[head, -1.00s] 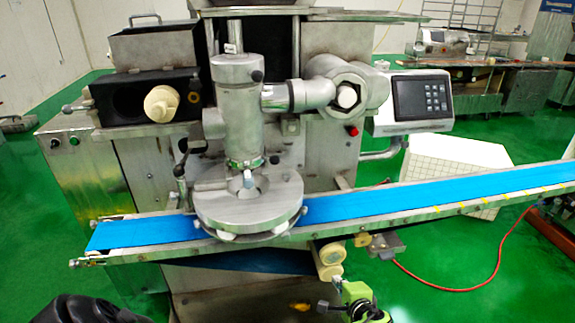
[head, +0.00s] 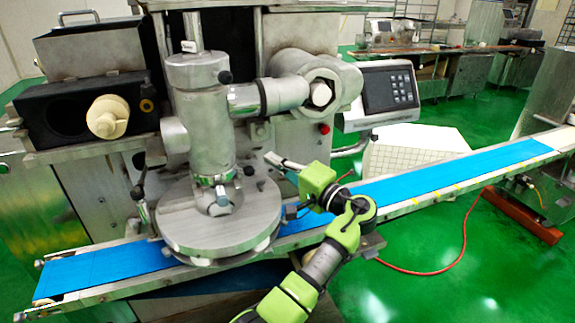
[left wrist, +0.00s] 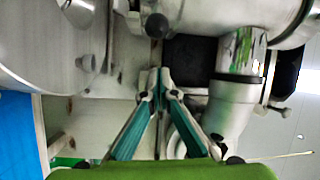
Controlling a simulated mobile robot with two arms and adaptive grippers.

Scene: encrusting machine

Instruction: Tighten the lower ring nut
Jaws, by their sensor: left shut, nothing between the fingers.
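The lower ring nut (head: 218,179) is a metal ring around the foot of the upright steel cylinder (head: 203,110), with a small dark knob (head: 249,171) on its right side. It sits just above the round steel plate (head: 222,218). In the left wrist view, which is turned sideways, the same dark knob (left wrist: 157,25) is near the top. My left gripper (head: 270,157) is to the right of the ring nut and apart from it. Its fingers (left wrist: 160,76) are shut with nothing between them, pointing toward the knob. My right gripper is out of view.
A side pipe (head: 282,95) sticks out above my left gripper, ending in a hex fitting (head: 320,93). The blue conveyor belt (head: 440,178) runs below my forearm. A control panel (head: 388,90) stands to the right. The gap between ring nut and gripper looks clear.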

